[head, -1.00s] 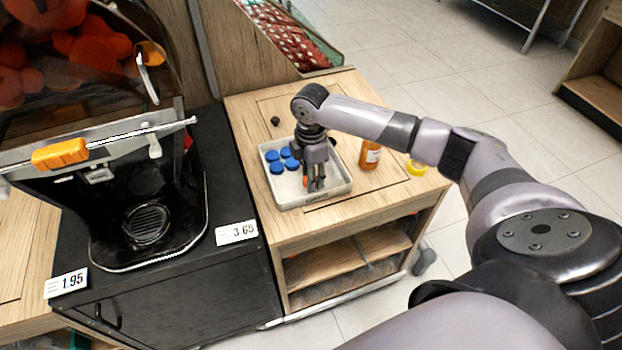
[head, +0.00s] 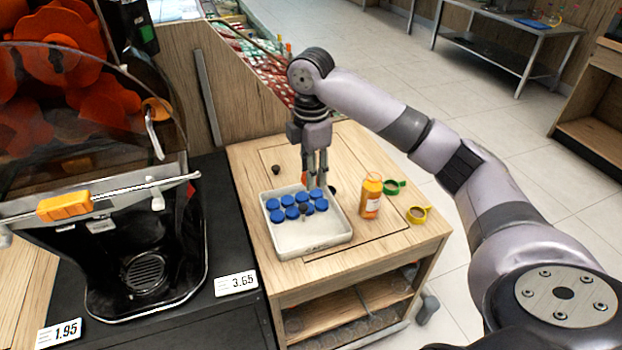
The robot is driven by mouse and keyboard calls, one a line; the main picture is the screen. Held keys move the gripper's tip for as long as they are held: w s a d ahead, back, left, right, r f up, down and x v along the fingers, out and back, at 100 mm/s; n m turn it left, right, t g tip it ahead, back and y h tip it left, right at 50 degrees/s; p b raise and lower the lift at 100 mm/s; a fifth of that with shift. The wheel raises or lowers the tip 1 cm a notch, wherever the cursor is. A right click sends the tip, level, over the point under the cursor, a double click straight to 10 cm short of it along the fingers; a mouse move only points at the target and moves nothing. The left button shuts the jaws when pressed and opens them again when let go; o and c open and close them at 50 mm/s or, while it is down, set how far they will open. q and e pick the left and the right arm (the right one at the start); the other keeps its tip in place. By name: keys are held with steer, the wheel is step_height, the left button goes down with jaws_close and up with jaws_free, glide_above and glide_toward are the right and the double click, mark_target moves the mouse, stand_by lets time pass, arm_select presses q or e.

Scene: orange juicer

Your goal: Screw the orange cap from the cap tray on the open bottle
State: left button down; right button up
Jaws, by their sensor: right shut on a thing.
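The white cap tray (head: 326,246) sits on the wooden table, with several blue caps (head: 275,204) in its back half and a bare front half. My right gripper (head: 317,184) points down over the tray's back edge, raised above the caps. No orange cap shows in the tray. The bottle (head: 371,198) with orange juice stands upright right of the tray, apart from the gripper. My left gripper is out of view.
A green ring (head: 394,187) and a yellow ring (head: 418,214) are right of the bottle. A small dark knob (head: 276,169) is behind the tray. The juicer (head: 145,270) stands at left. The table's front right (head: 385,243) is clear.

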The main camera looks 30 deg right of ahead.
steer(key=shift+a, duration=0.1)
stand_by(0.3)
steer(key=s+a+f+m, duration=0.4)
steer(key=s+a+m, duration=0.9)
steer(key=s+m, duration=0.2)
steer(key=shift+a+m, duration=0.2)
steer(key=shift+m, duration=0.5)
